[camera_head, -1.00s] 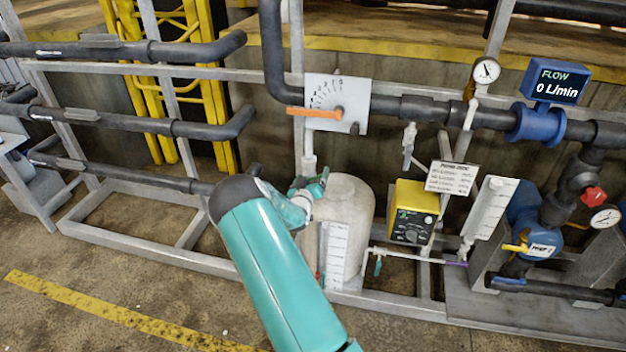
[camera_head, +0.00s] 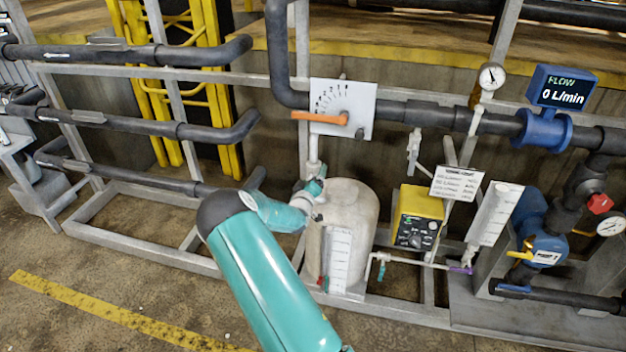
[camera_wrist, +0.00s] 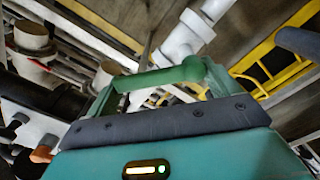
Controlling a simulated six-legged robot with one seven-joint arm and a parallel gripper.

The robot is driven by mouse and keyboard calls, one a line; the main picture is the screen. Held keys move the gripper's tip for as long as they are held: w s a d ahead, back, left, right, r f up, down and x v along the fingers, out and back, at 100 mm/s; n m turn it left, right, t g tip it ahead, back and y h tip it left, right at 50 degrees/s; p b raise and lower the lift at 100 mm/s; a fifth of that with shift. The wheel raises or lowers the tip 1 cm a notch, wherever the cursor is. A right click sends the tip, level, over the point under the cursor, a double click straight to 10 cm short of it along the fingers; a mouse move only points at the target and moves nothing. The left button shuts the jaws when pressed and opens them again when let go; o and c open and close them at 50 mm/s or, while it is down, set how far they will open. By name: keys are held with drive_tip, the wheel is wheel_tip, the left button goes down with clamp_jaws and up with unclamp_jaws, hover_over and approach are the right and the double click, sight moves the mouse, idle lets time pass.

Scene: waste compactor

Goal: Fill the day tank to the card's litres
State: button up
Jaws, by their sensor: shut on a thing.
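The pale day tank (camera_head: 361,215) stands on the low frame, with a white level scale (camera_head: 339,260) on its front. The scale's reading is too small to tell. My gripper (camera_head: 316,188) is at the tank's upper left, at the foot of the white vertical pipe (camera_head: 313,152). The gripped part of the pipe's fitting is mostly hidden. The card (camera_head: 457,182) has several lines, not legible. The flow display (camera_head: 562,92) reads 0 L/min.
An orange lever (camera_head: 320,117) lies across a marked plate (camera_head: 352,98) above the tank. A yellow control box (camera_head: 417,216), a sight tube (camera_head: 495,214) and a blue pump (camera_head: 540,238) stand to the right. Dark pipes cross at left.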

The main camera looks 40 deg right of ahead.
drive_tip(key=o, duration=1.2)
drive_tip(key=shift+c, duration=0.2)
drive_tip(key=v, duration=1.3)
drive_tip(key=shift+s+a, duration=0.2)
drive_tip(key=shift+a, duration=0.15)
